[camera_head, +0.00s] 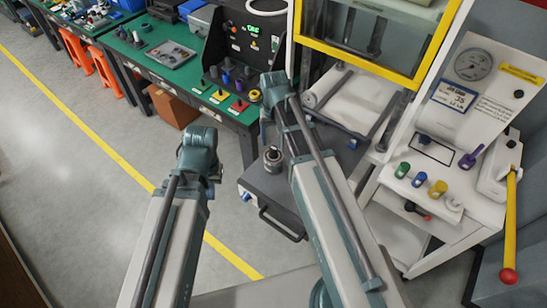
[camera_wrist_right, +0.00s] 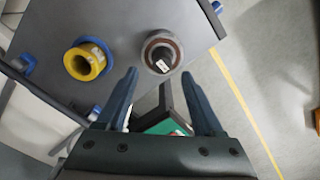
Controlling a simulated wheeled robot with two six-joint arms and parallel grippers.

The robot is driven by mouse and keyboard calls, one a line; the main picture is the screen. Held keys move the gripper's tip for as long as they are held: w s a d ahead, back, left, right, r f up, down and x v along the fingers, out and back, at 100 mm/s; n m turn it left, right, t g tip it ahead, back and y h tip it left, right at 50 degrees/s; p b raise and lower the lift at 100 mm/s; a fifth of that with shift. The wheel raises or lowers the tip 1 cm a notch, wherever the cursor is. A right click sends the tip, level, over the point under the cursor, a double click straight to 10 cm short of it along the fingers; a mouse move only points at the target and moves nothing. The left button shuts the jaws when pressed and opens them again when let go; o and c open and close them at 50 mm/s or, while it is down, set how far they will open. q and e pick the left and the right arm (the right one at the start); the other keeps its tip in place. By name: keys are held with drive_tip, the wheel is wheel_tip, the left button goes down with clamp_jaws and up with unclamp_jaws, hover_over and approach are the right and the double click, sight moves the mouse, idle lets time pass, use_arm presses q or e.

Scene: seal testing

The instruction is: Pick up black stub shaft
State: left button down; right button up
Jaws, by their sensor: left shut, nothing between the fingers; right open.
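A dark round part with a narrow stub, which looks like the black stub shaft (camera_head: 272,158), stands upright on top of the grey cart (camera_head: 258,182). In the right wrist view, the shaft (camera_wrist_right: 162,55) shows from above, with a brownish ring and a small white label. My right gripper (camera_wrist_right: 160,88) is open and empty. In that view its fingers point toward the cart top, and the shaft lies just beyond the fingertips, between their lines and apart from them.
A yellow and blue ring part (camera_wrist_right: 85,62) stands on the cart beside the shaft. A white press machine (camera_head: 445,185) with a yellow-framed window is at the right. A green bench (camera_head: 190,85) with several small parts is behind. Clear floor is at the left.

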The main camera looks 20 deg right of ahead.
sight(274, 148)
drive_tip(key=f+b, duration=0.4)
drive_tip(key=f, duration=0.1)
drive_tip(key=shift+s+a, duration=0.2)
drive_tip(key=shift+r, duration=0.1)
clamp_jaws()
idle(1.1)
